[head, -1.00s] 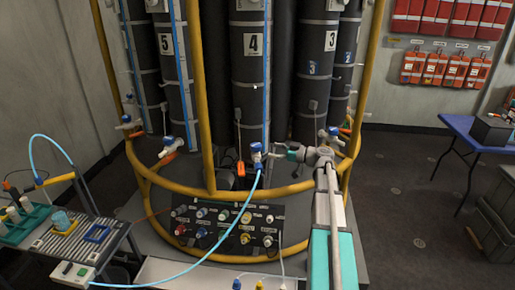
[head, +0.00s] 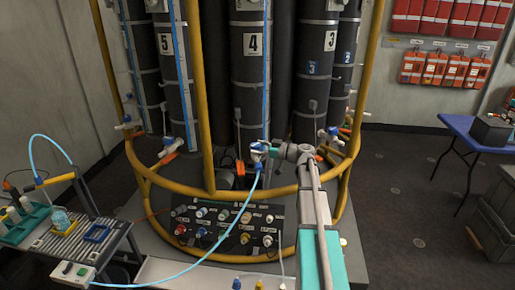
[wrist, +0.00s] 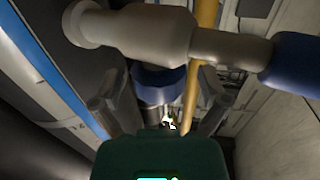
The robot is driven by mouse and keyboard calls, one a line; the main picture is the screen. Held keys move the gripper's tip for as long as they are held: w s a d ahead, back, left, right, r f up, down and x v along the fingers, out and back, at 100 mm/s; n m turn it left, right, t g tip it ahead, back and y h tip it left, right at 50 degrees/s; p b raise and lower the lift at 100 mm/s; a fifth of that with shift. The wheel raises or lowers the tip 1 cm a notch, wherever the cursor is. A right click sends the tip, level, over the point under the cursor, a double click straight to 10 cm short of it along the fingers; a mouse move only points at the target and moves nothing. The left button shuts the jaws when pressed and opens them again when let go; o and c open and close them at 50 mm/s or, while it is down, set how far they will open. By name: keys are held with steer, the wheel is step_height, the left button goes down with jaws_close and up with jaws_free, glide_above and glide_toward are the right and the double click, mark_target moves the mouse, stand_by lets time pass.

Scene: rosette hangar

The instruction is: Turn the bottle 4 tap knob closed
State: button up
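Bottle 4 (head: 252,70) is the dark upright cylinder with a "4" label in the middle of the rack. Its tap (head: 257,152) is low on the bottle, with blue parts and a light blue hose attached. My gripper (head: 268,148) is at the tap's right side in the head view, and its fingertips are hard to make out there. In the wrist view, the pale tap body (wrist: 140,32) crosses the top. A blue knob (wrist: 158,85) shows below it, between my two spread fingers (wrist: 160,103). Gaps show beside the knob; contact cannot be confirmed.
Yellow rails (head: 215,192) curve around the rack, close below my arm. A panel of coloured connectors (head: 228,225) sits under the taps. The light blue hose (head: 190,262) runs to the left bench (head: 75,245). A blue table (head: 458,125) stands at the right.

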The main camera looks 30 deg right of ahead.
steer(key=c, duration=0.9)
steer(key=shift+d, duration=0.2)
steer(key=shift+c, duration=0.4)
steer(key=shift+a, duration=0.15)
steer(key=shift+s+a+m+t+h, duration=0.15)
steer(key=shift+m+t+h, duration=0.35)
steer(key=shift+h, duration=0.1)
steer(key=shift+a+m+t+h, duration=0.1)
steer(key=shift+m+t+h, duration=0.4)
steer(key=shift+h, duration=0.1)
steer(key=m+t+h, duration=0.1)
steer(key=m+h, duration=0.1)
steer(key=h, duration=0.1)
steer(key=shift+s+t, duration=0.1)
steer(key=shift+t, duration=0.3)
steer(key=shift+m+t+h, duration=0.5)
steer(key=shift+m+h, duration=0.6)
steer(key=shift+h, duration=0.5)
